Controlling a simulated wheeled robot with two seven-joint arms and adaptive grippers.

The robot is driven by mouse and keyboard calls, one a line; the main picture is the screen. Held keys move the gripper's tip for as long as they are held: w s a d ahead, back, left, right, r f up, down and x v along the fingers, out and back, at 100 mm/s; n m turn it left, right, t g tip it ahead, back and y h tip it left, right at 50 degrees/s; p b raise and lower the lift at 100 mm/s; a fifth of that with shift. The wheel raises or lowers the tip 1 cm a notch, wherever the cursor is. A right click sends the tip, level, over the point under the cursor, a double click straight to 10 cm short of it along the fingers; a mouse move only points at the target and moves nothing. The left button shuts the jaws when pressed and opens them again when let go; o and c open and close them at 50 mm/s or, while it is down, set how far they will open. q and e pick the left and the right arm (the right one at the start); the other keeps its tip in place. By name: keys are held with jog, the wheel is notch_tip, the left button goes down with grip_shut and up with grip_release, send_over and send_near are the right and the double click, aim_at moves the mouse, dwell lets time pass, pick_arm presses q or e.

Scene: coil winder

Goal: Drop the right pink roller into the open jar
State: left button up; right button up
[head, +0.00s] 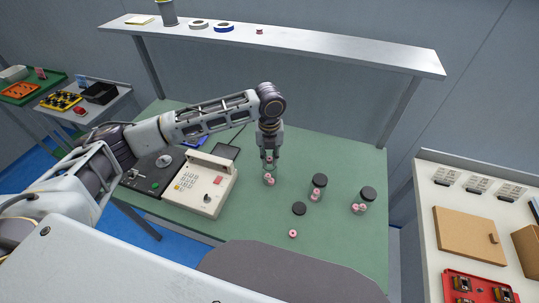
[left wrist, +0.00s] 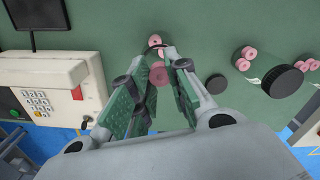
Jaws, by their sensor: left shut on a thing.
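My left gripper (head: 270,156) points straight down over the work table and is shut on a pink roller (head: 269,160). The held roller also shows between the fingertips in the left wrist view (left wrist: 158,75). The open clear jar (head: 269,175) stands upright below the fingertips, with pink rollers low inside it. The held roller is at or just above the jar's mouth; I cannot tell whether it is inside the rim. A loose pink roller (head: 293,233) lies on the table toward the front. My right gripper is not in view.
A black lid (head: 299,208) lies flat beside the open jar. Two jars with black lids, one nearer (head: 319,181) and one farther right (head: 368,194), hold pink rollers. A beige keypad machine (head: 201,184) stands left. A grey shelf (head: 300,47) spans the back.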

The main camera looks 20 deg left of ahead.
pick_arm(q)
jog(key=shift+f, duration=0.45)
dwell(0.3)
jog(key=o, duration=0.8)
notch_tip(320, 180, up, 12)
dwell(0.6)
jog(key=shift+f, duration=0.1)
dwell(1.4)
